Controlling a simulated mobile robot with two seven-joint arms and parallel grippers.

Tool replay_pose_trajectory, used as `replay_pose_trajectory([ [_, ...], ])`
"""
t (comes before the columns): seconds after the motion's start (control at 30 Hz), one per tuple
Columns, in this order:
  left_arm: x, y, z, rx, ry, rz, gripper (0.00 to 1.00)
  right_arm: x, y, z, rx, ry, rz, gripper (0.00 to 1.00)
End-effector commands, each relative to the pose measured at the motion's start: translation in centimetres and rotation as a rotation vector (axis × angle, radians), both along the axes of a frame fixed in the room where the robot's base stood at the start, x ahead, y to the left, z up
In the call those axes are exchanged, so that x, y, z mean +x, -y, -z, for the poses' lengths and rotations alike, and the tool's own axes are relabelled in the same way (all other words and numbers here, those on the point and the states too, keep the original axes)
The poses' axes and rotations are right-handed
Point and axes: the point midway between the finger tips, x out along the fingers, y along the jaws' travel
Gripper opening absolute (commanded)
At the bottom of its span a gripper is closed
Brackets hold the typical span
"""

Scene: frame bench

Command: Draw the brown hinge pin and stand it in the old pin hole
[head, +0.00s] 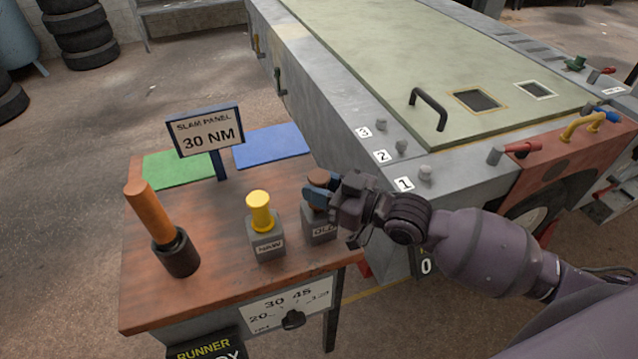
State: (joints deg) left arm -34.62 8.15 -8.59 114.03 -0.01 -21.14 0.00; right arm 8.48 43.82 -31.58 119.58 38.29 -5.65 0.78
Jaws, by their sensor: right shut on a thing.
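The brown hinge pin (317,176) shows only its rounded top, just above the blue fingertips of my right gripper (321,192). My right gripper is shut on it, directly over the grey block labelled OLD (318,229). The pin looks upright. Its lower part and the hole are hidden by the gripper, so I cannot tell how deep it sits. A yellow pin (260,212) stands in the grey block labelled NEW (268,245), to the left. My left gripper is not in view.
The blocks stand on a brown bench (215,285). An orange-handled tool (150,213) leans in a dark cup at left. A 30 NM sign (208,137) stands behind. The grey frame with a green panel (400,50) is to the right, with numbered knobs along its edge.

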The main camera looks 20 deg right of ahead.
Motion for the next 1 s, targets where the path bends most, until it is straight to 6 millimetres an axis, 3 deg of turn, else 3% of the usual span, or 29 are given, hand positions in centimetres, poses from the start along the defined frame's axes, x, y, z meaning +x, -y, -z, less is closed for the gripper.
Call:
replay_pose_trajectory([
  [0.67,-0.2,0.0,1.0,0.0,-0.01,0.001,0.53,0.0,0.0,1.4,0.001,0.001,0.0,0.0],
  [0.7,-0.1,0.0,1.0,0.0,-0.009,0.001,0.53,0.0,0.0,1.4,0.001,0.001,0.0,0.32],
  [0.9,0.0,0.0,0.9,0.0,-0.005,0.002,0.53,0.0,0.0,1.3,0.001,0.001,0.0,0.6],
  [1.0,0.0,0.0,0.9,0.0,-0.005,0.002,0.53,0.0,0.0,1.3,0.001,0.001,0.0,0.6],
])
